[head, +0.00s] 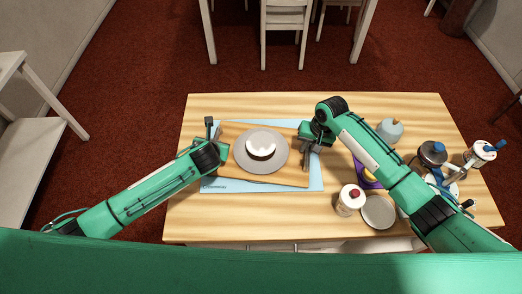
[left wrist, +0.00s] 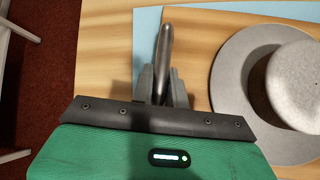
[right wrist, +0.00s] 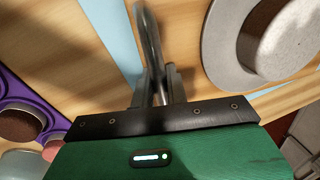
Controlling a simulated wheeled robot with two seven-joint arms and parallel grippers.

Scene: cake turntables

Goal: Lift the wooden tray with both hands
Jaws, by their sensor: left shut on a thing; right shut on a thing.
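The wooden tray (head: 286,179) is near the middle of the table, over a light blue mat (head: 230,187). It bears a round grey turntable (head: 242,160) with a dark cake topped in white (head: 261,146). My left gripper (left wrist: 163,85) is shut on the tray's left metal handle (left wrist: 166,45). My right gripper (right wrist: 158,85) is shut on the right metal handle (right wrist: 149,38). In the head view the right gripper (head: 308,147) partly hides the tray's right end. I cannot tell whether the tray is clear of the mat.
On the wooden table (head: 240,222), a white jar with a red top (head: 349,202), a small plate (head: 379,212), a purple tray (head: 366,181) and a grey bottle (head: 390,130) stand to the right. Coffee vessels (head: 432,153) are farther right. The table's left front is clear.

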